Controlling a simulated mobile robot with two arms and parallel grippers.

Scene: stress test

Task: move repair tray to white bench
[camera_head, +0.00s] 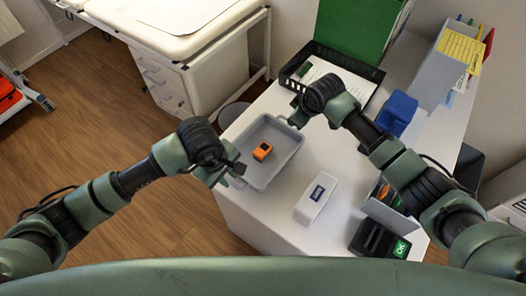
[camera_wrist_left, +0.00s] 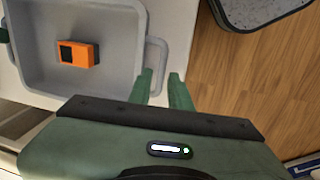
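The grey repair tray (camera_head: 268,183) sits at the left edge of a white table (camera_head: 275,215), with a small orange device (camera_head: 262,151) inside it. In the left wrist view the tray (camera_wrist_left: 110,88) and the orange device (camera_wrist_left: 78,54) also show. My left gripper (camera_head: 230,172) is at the tray's near-left handle. In the wrist view its fingers (camera_wrist_left: 161,88) stand apart around the tray's end handle (camera_wrist_left: 156,62), with a visible gap. My right gripper (camera_head: 297,116) is at the tray's far-right handle; its fingers are too small and hidden to judge.
A white padded couch (camera_head: 180,40) is at the back left. Wooden floor (camera_head: 110,120) is open at left.

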